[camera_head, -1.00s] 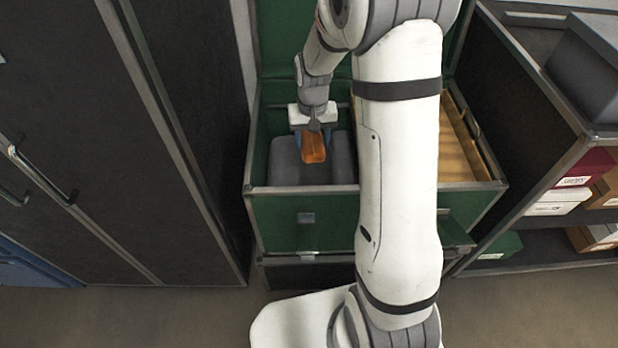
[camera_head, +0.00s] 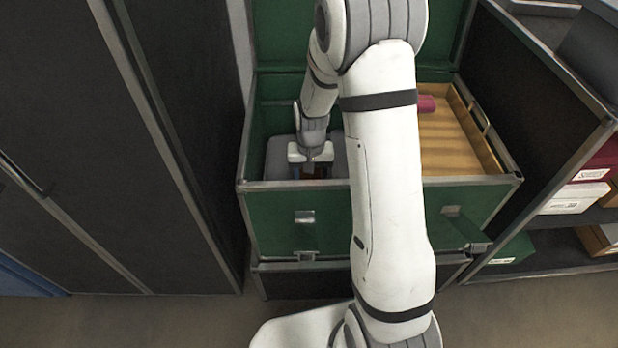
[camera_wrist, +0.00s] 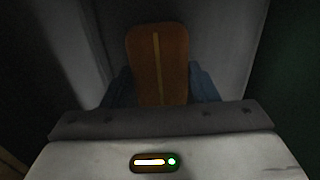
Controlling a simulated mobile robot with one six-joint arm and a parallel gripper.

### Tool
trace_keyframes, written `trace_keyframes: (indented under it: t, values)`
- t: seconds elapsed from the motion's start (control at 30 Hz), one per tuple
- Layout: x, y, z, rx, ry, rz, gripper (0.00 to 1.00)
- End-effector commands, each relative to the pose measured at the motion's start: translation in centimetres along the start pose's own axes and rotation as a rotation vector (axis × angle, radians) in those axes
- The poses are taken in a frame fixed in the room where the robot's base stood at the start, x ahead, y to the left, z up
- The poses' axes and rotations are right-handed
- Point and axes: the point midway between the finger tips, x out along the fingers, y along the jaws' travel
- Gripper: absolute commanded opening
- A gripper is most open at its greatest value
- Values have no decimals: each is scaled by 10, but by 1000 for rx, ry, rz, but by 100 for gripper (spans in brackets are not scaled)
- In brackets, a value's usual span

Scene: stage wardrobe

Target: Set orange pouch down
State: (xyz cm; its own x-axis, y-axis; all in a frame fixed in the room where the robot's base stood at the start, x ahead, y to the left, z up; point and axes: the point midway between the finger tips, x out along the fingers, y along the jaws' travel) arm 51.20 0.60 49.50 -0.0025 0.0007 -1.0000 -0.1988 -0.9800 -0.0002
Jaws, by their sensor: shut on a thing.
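The orange pouch (camera_wrist: 157,62) stands out in the wrist view, a rounded block with a lighter stripe down its middle. My gripper (camera_wrist: 160,88) is shut on it, with a blue-grey finger on each side. In the head view my gripper (camera_head: 312,168) is down inside the left part of the green trunk (camera_head: 380,218), near its front wall. Only a small dark orange bit of the pouch shows there; the trunk's front rim hides the rest. A grey padded thing (camera_head: 279,152) lies in the trunk around my gripper. Whether the pouch touches anything below cannot be told.
The trunk's right part holds a wooden tray (camera_head: 455,140) with a dark red item (camera_head: 427,104) at its back. A dark cabinet (camera_head: 110,200) stands close on the left. Shelves with boxes (camera_head: 575,197) stand on the right.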

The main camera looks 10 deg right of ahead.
Motion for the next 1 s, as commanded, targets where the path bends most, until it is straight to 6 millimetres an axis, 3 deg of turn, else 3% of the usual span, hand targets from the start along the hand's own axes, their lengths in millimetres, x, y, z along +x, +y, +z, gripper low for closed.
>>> trace_keyframes:
  t: [0.37, 0.4, 0.63, 0.87, 1.0]
  values:
    - [5, -1, 0, -1, 2, 0, 29]
    - [4, -1, 0, -1, 2, 0, 56]
    - [4, -1, 0, -2, 2, 0, 75]
    - [3, -1, 0, -2, 2, 0, 76]
    - [-8, -1, -1, -2, 4, -1, 76]
